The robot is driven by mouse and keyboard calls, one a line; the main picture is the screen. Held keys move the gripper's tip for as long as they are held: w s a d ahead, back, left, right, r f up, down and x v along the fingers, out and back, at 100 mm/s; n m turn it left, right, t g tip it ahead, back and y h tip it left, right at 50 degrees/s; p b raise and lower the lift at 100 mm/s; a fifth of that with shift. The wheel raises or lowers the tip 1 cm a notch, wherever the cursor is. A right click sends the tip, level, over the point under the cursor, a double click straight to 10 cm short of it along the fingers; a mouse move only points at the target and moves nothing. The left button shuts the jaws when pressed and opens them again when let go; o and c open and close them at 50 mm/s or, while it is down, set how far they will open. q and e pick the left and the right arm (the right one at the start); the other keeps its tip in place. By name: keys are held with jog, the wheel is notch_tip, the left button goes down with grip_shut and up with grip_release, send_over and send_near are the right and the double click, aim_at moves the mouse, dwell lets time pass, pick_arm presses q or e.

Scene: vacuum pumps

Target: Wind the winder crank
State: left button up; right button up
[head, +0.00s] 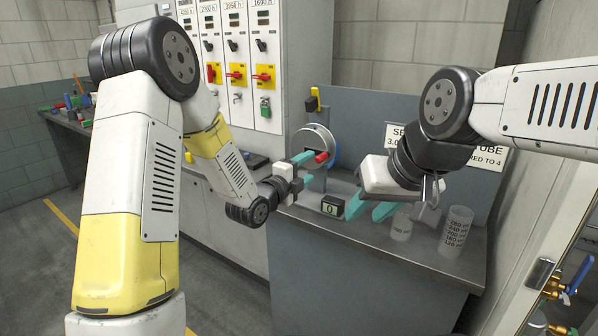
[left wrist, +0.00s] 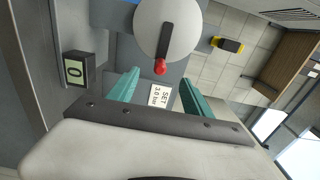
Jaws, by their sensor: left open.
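The winder (head: 316,138) is a round pale disc on the grey back panel, and it also shows in the left wrist view (left wrist: 148,28). Its dark crank arm (left wrist: 165,42) ends in a red knob (left wrist: 160,67), which also shows in the head view (head: 321,157). My left gripper (head: 306,167) is open, its teal fingers close to the knob. In the left wrist view the knob appears between the left gripper's fingertips (left wrist: 160,78); contact cannot be told. My right gripper (head: 370,209) is open and empty, low over the bench.
A small counter (head: 332,206) reading 0 stands on the bench (head: 430,263), near the right gripper's fingers. Clear measuring beakers (head: 456,230) stand to the right. A sign (head: 490,160) is partly hidden by my right arm. A yellow-and-black item (head: 313,100) is above the winder.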

aim_at(317, 161)
pick_arm(q)
jog(key=x, duration=0.8)
jog(key=shift+w, duration=0.1)
grip_shut()
